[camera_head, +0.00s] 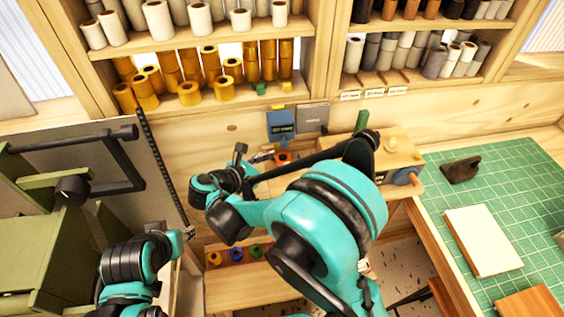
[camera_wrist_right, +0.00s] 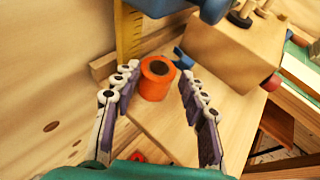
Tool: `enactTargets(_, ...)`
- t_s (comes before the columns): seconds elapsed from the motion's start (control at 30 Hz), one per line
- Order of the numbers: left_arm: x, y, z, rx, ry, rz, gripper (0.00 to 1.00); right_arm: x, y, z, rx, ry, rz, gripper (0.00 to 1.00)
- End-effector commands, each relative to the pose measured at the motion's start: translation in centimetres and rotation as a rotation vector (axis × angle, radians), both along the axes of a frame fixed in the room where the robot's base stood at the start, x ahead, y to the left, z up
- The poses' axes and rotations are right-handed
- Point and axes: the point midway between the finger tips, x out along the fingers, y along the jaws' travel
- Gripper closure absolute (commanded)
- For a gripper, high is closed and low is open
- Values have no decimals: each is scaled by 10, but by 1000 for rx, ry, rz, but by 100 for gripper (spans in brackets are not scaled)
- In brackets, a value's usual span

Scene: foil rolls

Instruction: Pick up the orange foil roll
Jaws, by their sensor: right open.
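The orange foil roll (camera_wrist_right: 154,84) stands upright on a wooden surface in the right wrist view, its dark core facing up. In the head view it shows small (camera_head: 283,158), partly hidden by my arm. My right gripper (camera_wrist_right: 158,73) is open and empty, with one finger on each side of the roll in the picture. I cannot tell whether either finger touches it. In the head view my right gripper (camera_head: 262,157) is small and partly hidden beside the roll. My left arm is at the lower left; its fingers cannot be made out clearly.
A wooden box (camera_wrist_right: 232,48) stands close beyond the roll. A yellow strip (camera_wrist_right: 129,35) rises behind it. Shelves of rolls (camera_head: 190,92) line the wall. Several coloured rolls (camera_head: 236,254) sit in a lower compartment. A green cutting mat (camera_head: 520,200) lies at right.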

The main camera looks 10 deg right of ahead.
Motion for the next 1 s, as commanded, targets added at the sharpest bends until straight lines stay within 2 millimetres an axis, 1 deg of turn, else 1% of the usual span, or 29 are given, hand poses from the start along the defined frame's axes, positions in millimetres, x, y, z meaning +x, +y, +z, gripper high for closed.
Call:
enactTargets(0.1, 0, 0, -7, 0, 0, 0, 60, 12, -16, -9, 0, -1, -4, 57)
enactTargets(0.2, 0, 0, -8, 0, 0, 0, 60, 19, -25, -14, 2, -1, -4, 57)
enactTargets(0.3, 0, 0, -9, 0, 0, 0, 60, 23, -29, -15, 2, -1, -1, 57)
enactTargets(0.5, 0, 0, -8, 0, 0, 0, 60, 23, -29, -15, 2, 0, 1, 57)
enactTargets(0.53, 0, 0, -8, 0, 0, 0, 60, 23, -29, -15, 2, 0, 1, 60)
enactTargets(0.57, 0, 0, -8, 0, 0, 0, 60, 23, -29, -15, 2, 0, 1, 68)
enactTargets(0.6, 0, 0, -8, 0, 0, 0, 60, 23, -29, -15, 2, -1, 0, 78)
enactTargets(0.67, 0, 0, -8, 0, 0, 0, 60, 23, -29, -15, 2, -1, 0, 93)
enactTargets(1.0, 0, 0, -8, 0, 0, 0, 60, 23, -29, -13, 2, -1, -1, 93)
